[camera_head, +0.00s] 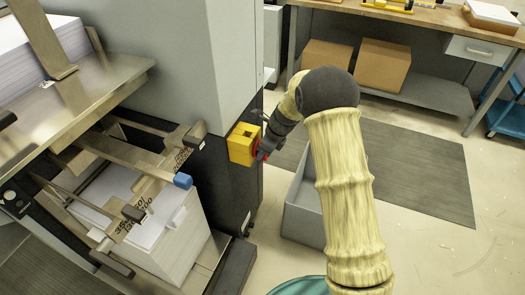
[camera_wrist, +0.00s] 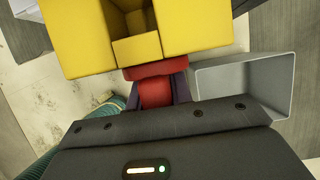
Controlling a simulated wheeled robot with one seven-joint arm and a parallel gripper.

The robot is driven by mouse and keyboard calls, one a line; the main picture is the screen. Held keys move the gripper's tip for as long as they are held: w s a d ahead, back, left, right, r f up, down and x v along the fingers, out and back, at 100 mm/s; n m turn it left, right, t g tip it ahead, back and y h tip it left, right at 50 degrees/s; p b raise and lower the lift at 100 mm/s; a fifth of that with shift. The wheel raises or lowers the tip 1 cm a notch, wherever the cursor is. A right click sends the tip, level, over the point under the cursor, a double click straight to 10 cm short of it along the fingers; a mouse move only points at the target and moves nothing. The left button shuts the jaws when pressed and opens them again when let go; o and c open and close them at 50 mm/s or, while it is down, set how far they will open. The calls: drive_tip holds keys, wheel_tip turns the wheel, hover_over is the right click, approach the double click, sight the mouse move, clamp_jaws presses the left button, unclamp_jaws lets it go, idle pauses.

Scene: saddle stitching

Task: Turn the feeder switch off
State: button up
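The feeder switch is a yellow box (camera_head: 242,144) on the dark side panel of the machine, with a red knob (camera_head: 257,152) facing right. In the wrist view the yellow box (camera_wrist: 92,38) fills the top, and the red knob (camera_wrist: 154,92) stands out from it toward me. My gripper (camera_head: 264,152) is at the knob. In the wrist view its two dark fingers (camera_wrist: 156,97) lie one on each side of the knob, close against it, and look shut on it. The finger tips are partly hidden by the gripper body.
A grey open bin (camera_head: 303,215) stands on the floor beneath my arm. A stack of printed sheets (camera_head: 165,225) sits in the machine at the left. A workbench (camera_head: 430,14) with cardboard boxes (camera_head: 383,66) under it is at the back. The floor mat (camera_head: 415,165) at the right is clear.

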clamp_jaws()
